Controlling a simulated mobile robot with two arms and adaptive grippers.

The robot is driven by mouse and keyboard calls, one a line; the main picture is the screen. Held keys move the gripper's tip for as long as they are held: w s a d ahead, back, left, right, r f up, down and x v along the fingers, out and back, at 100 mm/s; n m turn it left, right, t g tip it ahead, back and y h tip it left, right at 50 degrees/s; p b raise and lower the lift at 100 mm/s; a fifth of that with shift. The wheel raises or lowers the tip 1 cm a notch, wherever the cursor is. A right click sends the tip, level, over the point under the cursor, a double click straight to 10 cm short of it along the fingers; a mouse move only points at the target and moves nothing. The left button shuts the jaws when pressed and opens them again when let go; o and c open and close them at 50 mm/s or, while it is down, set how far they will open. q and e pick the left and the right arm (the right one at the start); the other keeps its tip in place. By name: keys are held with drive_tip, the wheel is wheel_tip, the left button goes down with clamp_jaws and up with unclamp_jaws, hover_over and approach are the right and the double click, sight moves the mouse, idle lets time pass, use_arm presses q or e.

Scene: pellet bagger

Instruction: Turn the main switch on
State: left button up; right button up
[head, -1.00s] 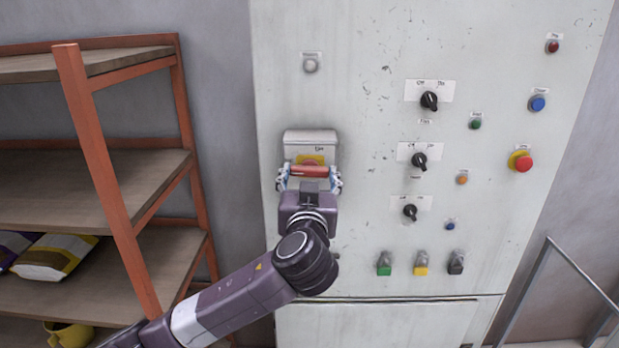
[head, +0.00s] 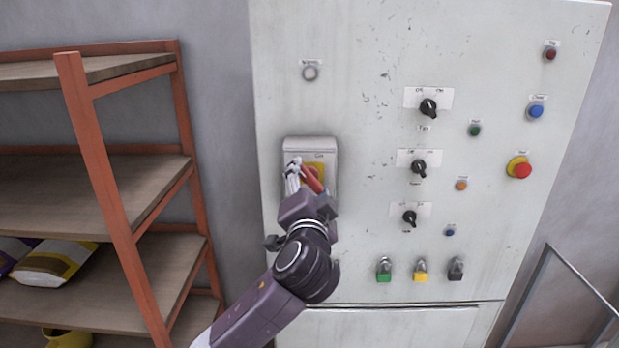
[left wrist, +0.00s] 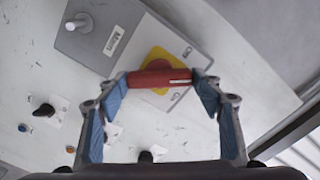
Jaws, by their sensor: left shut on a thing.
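The main switch is a grey box (head: 323,147) on the left part of the pale cabinet door, with a yellow plate (left wrist: 158,57) and a red handle (head: 313,179). The handle stands at a slant in the head view. My left gripper (left wrist: 160,78) is shut on the red handle (left wrist: 160,77), one blue-padded finger at each end. In the left wrist view the box looks tilted and a "Main" label shows. The plate's small position labels are too blurred to read surely. My right gripper is in neither view.
The cabinet door (head: 370,60) also carries several black rotary knobs, coloured buttons, a red emergency button (head: 522,170) and a grey lamp (head: 310,73) above the box. An orange-framed shelf (head: 90,150) with bags stands at the left. A metal rail (head: 585,280) is at the lower right.

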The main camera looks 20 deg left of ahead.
use_arm(q)
drive_tip(key=m, duration=0.3)
drive_tip(key=shift+m, duration=0.4)
drive_tip(key=shift+f+m, duration=0.1)
drive_tip(key=shift+m, duration=1.7)
drive_tip(key=o, duration=1.2)
drive_tip(key=shift+c, duration=0.2)
drive_tip(key=shift+s+d, duration=0.1)
drive_tip(key=shift+s, duration=0.05)
drive_tip(key=v, duration=1.1)
drive_tip(key=shift+s, duration=0.3)
